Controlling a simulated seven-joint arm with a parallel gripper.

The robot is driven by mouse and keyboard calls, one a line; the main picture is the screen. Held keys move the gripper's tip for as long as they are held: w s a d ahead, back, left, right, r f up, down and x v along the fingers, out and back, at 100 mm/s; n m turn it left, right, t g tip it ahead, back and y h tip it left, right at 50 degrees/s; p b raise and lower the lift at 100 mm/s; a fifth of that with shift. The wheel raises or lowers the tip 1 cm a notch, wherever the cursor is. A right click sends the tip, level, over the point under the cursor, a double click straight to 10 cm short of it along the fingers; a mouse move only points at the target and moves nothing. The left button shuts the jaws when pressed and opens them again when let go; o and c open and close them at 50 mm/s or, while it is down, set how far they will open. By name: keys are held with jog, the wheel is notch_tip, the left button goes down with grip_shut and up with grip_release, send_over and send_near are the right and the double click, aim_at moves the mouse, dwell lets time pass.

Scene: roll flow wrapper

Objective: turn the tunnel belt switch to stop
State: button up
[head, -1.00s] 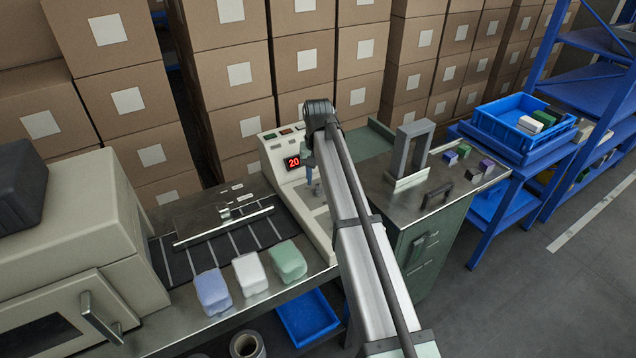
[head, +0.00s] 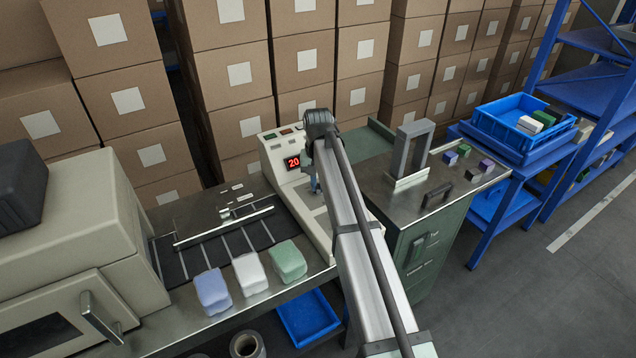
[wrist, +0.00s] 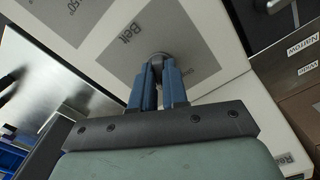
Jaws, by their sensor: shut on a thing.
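The belt switch is a small dark round knob (wrist: 160,59) on a grey label plate reading "Belt" in the wrist view. My gripper (wrist: 161,72) has its two blue fingers closed around this knob, one on each side. The knob's pointer and its setting are hidden by the fingers. In the head view my gripper (head: 315,184) is at the cream control panel (head: 320,225), low in front of the red display (head: 292,162) that reads 20. My arm covers part of the panel there.
Left of the panel is a dark belt (head: 215,256) with a metal bar across it. Blue, white and green soft packs (head: 249,273) lie along its front. A grey upright frame (head: 413,155) stands on the bench to the right. Stacked cartons (head: 300,65) close off the back.

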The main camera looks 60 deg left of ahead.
aim_at(318, 186)
grip_shut()
jog(key=n, duration=0.5)
jog(key=shift+n, duration=0.4)
jog(key=n, duration=0.6)
dwell(0.4)
jog(key=o, duration=0.7)
grip_release()
notch_tip(318, 186, up, 14)
